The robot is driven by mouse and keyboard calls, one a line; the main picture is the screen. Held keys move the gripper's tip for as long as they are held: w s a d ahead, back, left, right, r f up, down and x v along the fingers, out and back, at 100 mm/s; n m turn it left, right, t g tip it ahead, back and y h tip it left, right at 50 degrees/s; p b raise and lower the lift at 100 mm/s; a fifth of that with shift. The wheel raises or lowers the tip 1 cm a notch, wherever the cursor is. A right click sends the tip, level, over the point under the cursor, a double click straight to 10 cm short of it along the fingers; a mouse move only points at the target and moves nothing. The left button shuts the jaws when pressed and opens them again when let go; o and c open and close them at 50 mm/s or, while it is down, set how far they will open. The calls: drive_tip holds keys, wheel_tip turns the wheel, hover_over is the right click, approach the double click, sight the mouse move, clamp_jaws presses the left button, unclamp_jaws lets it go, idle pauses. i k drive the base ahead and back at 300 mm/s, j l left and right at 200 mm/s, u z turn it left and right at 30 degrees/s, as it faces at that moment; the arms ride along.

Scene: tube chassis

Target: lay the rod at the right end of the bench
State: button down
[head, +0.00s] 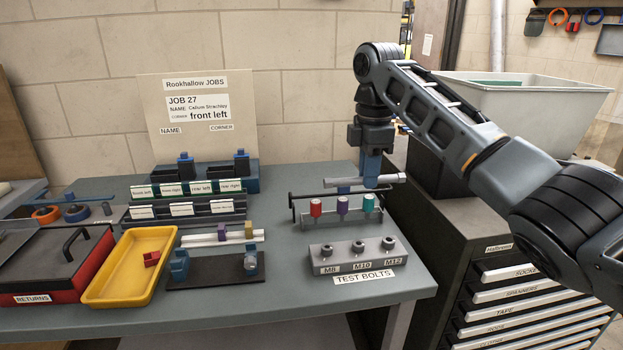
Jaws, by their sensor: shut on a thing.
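My gripper (371,178) is near the back right of the bench (292,296), its blue fingers pointing down. It is shut on a light grey rod (393,179), which lies roughly level and sticks out on both sides of the fingers. The rod's thicker right end reaches past the bench's right edge in the picture. Whether the rod touches anything below is hard to tell. A small rack (322,222) with red, purple and green-topped pieces stands just in front of and below it, with a dark bar along its top.
A grey block with several test bolts (357,254) stands at the front right. Left are a yellow tray (106,298), a red-and-black returns box (40,298) and labelled racks (182,209). A drawer cabinet (455,250) with a pale bin (535,105) stands right of the bench.

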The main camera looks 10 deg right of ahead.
sight(302, 202)
drive_tip(key=i+j, duration=0.25)
drive_tip(key=i, duration=0.15)
drive_tip(key=i+j, duration=0.25)
drive_tip(key=i, duration=0.15)
